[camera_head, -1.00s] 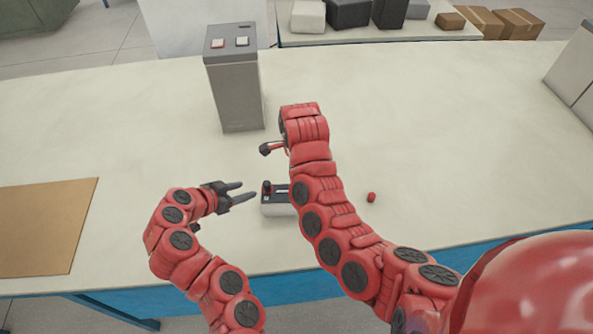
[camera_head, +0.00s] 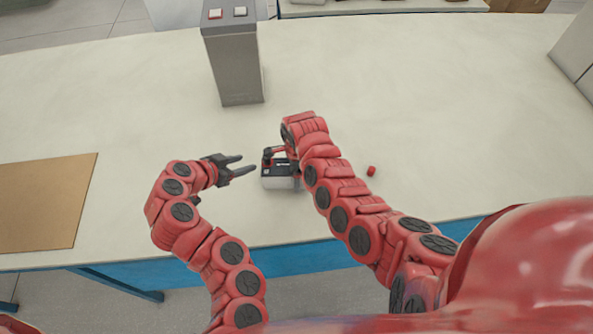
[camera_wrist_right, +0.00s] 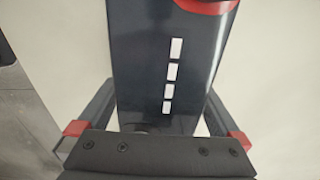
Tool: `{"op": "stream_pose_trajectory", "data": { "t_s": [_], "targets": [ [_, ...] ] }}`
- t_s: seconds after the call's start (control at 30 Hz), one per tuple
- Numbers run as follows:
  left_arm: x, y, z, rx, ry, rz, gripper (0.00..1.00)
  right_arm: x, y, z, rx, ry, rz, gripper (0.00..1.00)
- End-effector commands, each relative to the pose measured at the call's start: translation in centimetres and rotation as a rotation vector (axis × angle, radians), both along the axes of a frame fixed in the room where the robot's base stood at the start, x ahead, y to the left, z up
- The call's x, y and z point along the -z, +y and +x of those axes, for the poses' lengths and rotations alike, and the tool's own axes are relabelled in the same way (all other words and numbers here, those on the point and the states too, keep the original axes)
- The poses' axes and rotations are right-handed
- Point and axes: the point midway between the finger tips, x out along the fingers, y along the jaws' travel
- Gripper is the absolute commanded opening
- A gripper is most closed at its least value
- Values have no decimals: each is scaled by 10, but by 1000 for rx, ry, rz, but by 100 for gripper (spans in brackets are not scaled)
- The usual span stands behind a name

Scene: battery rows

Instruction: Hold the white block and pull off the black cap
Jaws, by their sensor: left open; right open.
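The white block (camera_head: 281,184) stands on the table with a dark top bearing a row of white marks. That dark top (camera_wrist_right: 150,75) fills the middle of the right wrist view, with a red ring partly cut off at the top edge. A separate black cap cannot be made out clearly. My right gripper (camera_head: 278,153) is open at the block's far upper side. In the wrist view its fingers lie on either side of the dark top; contact cannot be told. My left gripper (camera_head: 248,166) is open and empty, left of the block, its fingers pointing toward it.
A small red cap (camera_head: 371,171) lies loose on the table, right of my right arm. A grey box (camera_head: 237,70) with two buttons stands behind the block. A brown board (camera_head: 45,205) lies at the left. The table (camera_head: 430,110) is clear at the back right.

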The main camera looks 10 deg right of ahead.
Motion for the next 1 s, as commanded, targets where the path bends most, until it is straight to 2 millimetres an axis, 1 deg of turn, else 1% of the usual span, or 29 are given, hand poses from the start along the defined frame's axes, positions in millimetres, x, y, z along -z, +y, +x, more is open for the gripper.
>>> {"op": "stream_pose_trajectory", "data": {
  "t_s": [0.2, 0.23, 0.37, 0.4, 0.47, 0.5, 0.57, 0.6, 0.67, 0.7, 0.77, 1.0],
  "targets": [
    [0, 0, 0, 0, 0, 0, 50, 0, 0, 0, 0, 1, 0, 100],
    [0, 0, 0, 0, 0, 0, 50, 0, 0, 0, 0, 1, 0, 96],
    [0, 0, 0, 0, 0, 0, 50, 0, 0, 0, -1, 1, 0, 73],
    [0, 0, 0, 0, 0, 0, 50, 0, 0, 0, -1, 1, 0, 66],
    [0, 0, 0, 0, 0, 0, 50, 0, 0, 0, -1, 1, 0, 55],
    [0, 0, 0, 0, 0, 0, 50, 0, 0, 0, -1, 1, 0, 48],
    [0, 0, 0, 0, 0, 0, 50, 0, 0, 0, -1, 1, 0, 37],
    [0, 0, 0, 0, 0, 0, 50, 0, 0, 0, -1, 1, 0, 30],
    [0, 0, 0, 0, 0, 0, 50, 0, 0, 0, -1, 1, 0, 19],
    [0, 0, 0, 0, 0, 0, 50, 0, 0, 0, -1, 1, 0, 12],
    [0, 0, 0, 0, 0, 0, 50, 0, 0, -1, -1, 1, 0, 1],
    [0, 0, 0, 0, 0, 0, 50, 0, 0, 0, -1, 1, -1, 0]
  ]
}}
